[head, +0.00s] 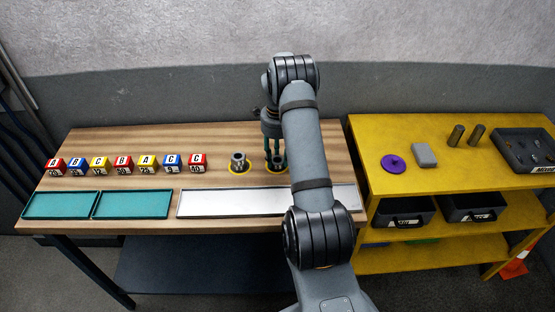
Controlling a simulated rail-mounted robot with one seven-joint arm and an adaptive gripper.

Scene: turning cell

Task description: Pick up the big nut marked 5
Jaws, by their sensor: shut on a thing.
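My gripper (276,162) points down over the wooden bench in the head view, right of the middle of the bench. Its fingers are shut on a grey metal part (278,160) at a yellow ring on the bench top. My arm crosses in front and hides the bench to the right of it. A similar grey metal part (238,161) stands upright in another yellow ring just to the left, apart from my gripper. No number 5 is readable on either part, so I cannot tell which nut is which.
Several lettered cubes (123,165) stand in a row on the left of the wooden bench (180,140). Teal trays (132,205) and a white panel (235,203) lie along the front. A yellow shelf (440,180) at right carries a purple disc (393,163), cylinders and a dark tray (525,150).

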